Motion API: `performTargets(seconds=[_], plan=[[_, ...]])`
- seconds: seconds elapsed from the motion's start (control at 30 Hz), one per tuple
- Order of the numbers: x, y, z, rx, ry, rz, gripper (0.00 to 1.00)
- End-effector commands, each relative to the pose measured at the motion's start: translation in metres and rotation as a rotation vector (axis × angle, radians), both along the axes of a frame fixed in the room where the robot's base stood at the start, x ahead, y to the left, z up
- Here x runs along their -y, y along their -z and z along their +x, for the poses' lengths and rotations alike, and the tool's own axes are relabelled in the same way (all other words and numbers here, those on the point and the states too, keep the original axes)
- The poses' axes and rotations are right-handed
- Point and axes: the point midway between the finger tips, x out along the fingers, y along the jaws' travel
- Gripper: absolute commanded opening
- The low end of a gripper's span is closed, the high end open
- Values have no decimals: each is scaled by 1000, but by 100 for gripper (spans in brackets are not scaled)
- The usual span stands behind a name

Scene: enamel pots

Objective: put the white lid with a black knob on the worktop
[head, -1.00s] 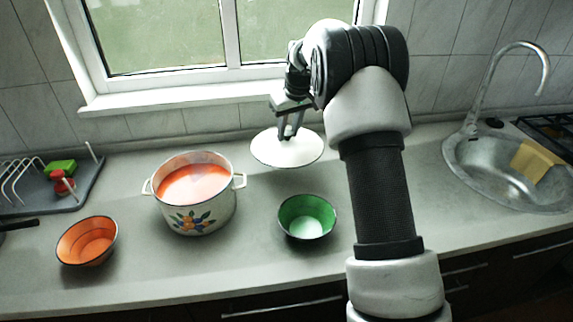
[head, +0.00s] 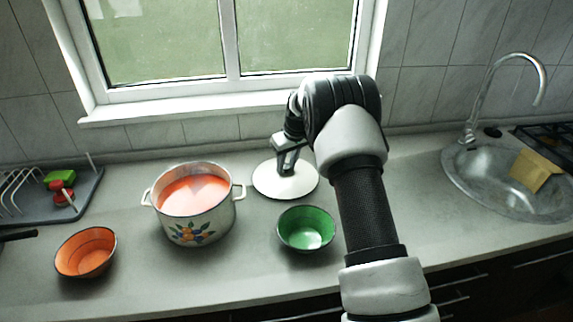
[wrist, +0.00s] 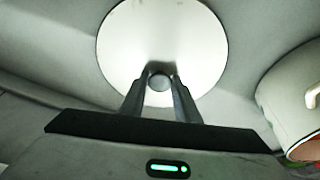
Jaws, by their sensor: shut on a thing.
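The white lid (head: 284,184) is a flat round disc with a dark rim, low over or on the grey worktop (head: 190,278), right of the pot and behind the green bowl. I cannot tell for sure whether it touches the worktop. My gripper (head: 285,172) is above the lid and shut on its black knob. In the wrist view the knob (wrist: 160,82) sits between the two fingertips, with the lid (wrist: 160,35) spread out around it. The fingers hide part of the lid.
An open enamel pot (head: 193,228) of red soup stands left of the lid. A green bowl (head: 306,228) is in front, an orange bowl (head: 85,252) at the left. A dish rack (head: 40,200) is far left, a sink (head: 500,180) at the right.

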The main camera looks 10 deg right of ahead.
Motion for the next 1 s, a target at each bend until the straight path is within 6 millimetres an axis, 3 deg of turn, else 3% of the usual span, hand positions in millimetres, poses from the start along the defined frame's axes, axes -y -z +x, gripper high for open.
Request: performTargets(seconds=[0.3,0.33,0.43,0.77,1.0], plan=[[0,2,1,3,0,0,7],[0,3,0,1,0,0,30],[0,2,0,0,1,0,47],[0,-1,0,1,1,1,48],[4,-34,-8,4,2,0,48]])
